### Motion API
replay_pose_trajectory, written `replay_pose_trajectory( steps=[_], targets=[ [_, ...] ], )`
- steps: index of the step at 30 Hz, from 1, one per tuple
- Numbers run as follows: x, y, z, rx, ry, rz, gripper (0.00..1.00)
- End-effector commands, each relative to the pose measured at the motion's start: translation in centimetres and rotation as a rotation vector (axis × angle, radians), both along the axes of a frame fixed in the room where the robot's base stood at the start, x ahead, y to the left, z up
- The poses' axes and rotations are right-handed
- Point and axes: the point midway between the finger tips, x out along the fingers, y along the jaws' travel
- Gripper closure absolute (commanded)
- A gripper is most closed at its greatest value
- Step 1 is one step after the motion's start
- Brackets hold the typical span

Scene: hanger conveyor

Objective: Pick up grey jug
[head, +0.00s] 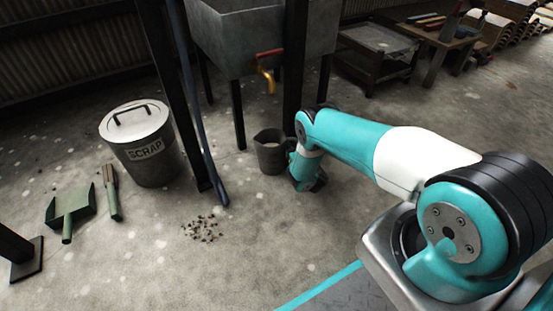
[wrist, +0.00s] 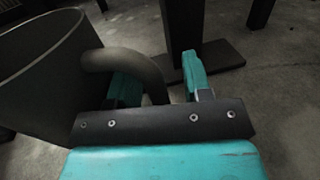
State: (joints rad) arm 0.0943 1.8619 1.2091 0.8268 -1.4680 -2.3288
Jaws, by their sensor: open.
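The grey jug (head: 270,157) stands upright on the concrete floor below the sink. In the wrist view, the jug (wrist: 40,82) fills the left side, and its curved handle (wrist: 125,63) reaches right. My gripper (head: 306,183) is low beside the jug, on its handle side. In the wrist view, my gripper (wrist: 158,75) is open, with the handle's outer bend between the two teal fingers. The left finger is partly hidden behind the handle, and the right finger is clear of it. I cannot tell whether either finger touches the handle.
A dark post (head: 295,60) and a sink (head: 258,40) with a yellow tap (head: 268,80) stand right behind the jug. A lidded scrap bin (head: 145,150), a green dustpan (head: 70,207), a brush (head: 112,192) and loose debris (head: 202,229) are to the left. The floor in front is open.

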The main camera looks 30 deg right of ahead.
Motion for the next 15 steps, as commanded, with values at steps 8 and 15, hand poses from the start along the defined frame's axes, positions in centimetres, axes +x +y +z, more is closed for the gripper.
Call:
replay_pose_trajectory(
  steps=[8, 15],
  targets=[
    [-0.01, 0.0, 0.06, 0.0, 0.0, 0.0, 0.71],
    [-0.01, -0.01, 0.04, 0.0, 0.0, 0.0, 1.0]
  ],
)
